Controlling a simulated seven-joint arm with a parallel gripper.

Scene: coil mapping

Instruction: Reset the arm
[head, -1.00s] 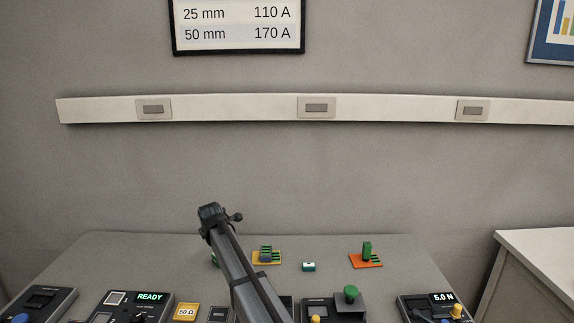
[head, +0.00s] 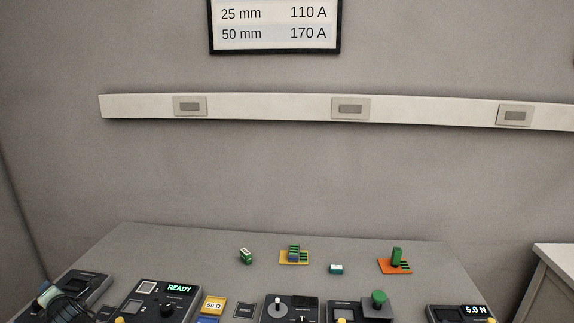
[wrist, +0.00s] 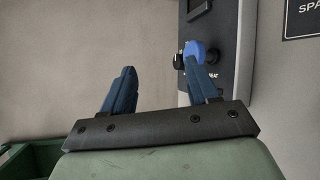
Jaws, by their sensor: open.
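My gripper (wrist: 160,86) shows in the wrist view with its two dark blue fingers spread and nothing between them. Its right finger lies in front of a dark-faced device (wrist: 221,50), close to a blue knob (wrist: 201,50); I cannot tell whether they touch. In the head view, a dark part of my arm shows at the lower left, over the leftmost device (head: 88,283). The fingertips cannot be made out there.
The grey table (head: 180,243) holds a READY unit (head: 150,292), a yellow 50 Ω block (head: 213,304), a green-knobbed device (head: 345,308) and a 5.0 N unit (head: 462,313). Farther back stand a green block (head: 246,256), yellow plate (head: 287,262), small teal block (head: 336,269) and orange plate (head: 389,269).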

